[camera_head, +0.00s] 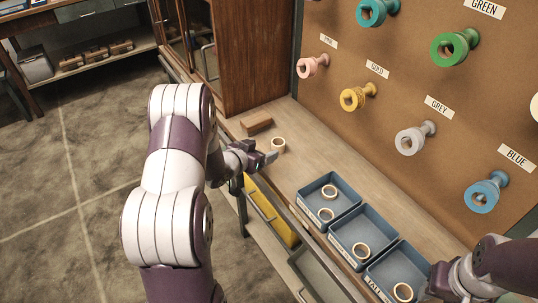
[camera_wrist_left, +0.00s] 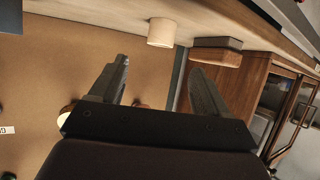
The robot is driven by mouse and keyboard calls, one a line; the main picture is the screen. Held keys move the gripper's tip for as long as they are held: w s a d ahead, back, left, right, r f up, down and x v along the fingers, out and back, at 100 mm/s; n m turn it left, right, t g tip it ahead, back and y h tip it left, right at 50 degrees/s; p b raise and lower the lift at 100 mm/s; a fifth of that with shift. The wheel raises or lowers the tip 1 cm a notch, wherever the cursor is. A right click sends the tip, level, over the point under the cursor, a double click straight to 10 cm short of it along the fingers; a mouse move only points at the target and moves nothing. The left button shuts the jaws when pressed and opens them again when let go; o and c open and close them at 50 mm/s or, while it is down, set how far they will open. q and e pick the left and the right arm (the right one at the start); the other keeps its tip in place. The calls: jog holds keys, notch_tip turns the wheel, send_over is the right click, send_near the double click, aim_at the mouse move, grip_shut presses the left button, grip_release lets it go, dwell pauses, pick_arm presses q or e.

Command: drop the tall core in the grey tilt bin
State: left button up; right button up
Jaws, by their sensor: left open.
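A cream core (camera_head: 278,144), shaped like a short upright cylinder with a hole, stands on the wooden bench near its front edge. In the left wrist view the core (camera_wrist_left: 162,32) shows beyond the fingertips, roughly between them. My left gripper (camera_head: 264,157) is open and empty, just left of the core in the head view; it also shows in the left wrist view (camera_wrist_left: 160,70). A grey bin front (camera_head: 325,272) is set below the bench edge. My right gripper (camera_head: 440,284) is partly seen at the lower right, and its jaws are unclear.
A brown wooden block (camera_head: 256,123) lies behind the core. Blue trays (camera_head: 350,203) holding cream rings line the bench to the right. A yellow bin (camera_head: 272,215) sits under the bench edge. A pegboard (camera_head: 390,65) with coloured labelled spools rises behind.

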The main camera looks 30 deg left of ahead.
pick_arm(q)
send_near(281, 140)
jog(key=x, duration=0.3)
jog(key=shift+d+f, duration=0.2)
jog(key=x, duration=0.5)
jog(key=shift+a+f, duration=0.1)
jog(key=shift+f, duration=0.15)
jog(key=shift+s+r, duration=0.1)
jog(key=shift+s, duration=0.05)
jog(key=c, duration=1.1)
jog(key=shift+r, duration=0.4)
notch_tip(281, 140, up, 3)
jog(key=shift+f, duration=0.1)
jog(key=shift+s+d+r+b, duration=0.1)
jog(key=shift+s+d+r, duration=0.95)
jog(key=shift+d, duration=0.7)
jog(key=shift+s+d+r+b, duration=0.1)
jog(key=shift+s+d+r, duration=0.65)
jog(key=shift+d+r, duration=0.8)
jog(key=shift+s+d+r+b, duration=0.1)
jog(key=shift+s+d+r, duration=0.85)
jog(key=shift+d, duration=1)
